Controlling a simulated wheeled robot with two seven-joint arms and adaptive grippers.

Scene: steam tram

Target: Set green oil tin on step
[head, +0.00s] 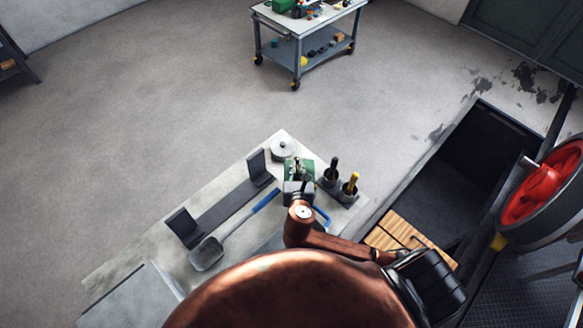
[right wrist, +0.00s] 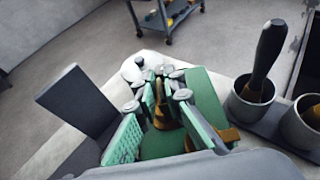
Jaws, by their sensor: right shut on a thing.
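The green oil tin (head: 291,168) is at the far end of the pale bench, in and below my right gripper (head: 298,185). In the right wrist view, the tin's green body (right wrist: 205,95) shows behind and between the fingers. The right gripper (right wrist: 158,115) is shut on a narrow, brass-coloured upper part of it. I cannot tell whether the tin's base touches the bench. A slatted wooden platform (head: 396,232), possibly the step, lies right of the bench, partly hidden by my right arm. My left gripper is out of view.
A dark pit (head: 455,170) and red wheel (head: 535,190) lie right.

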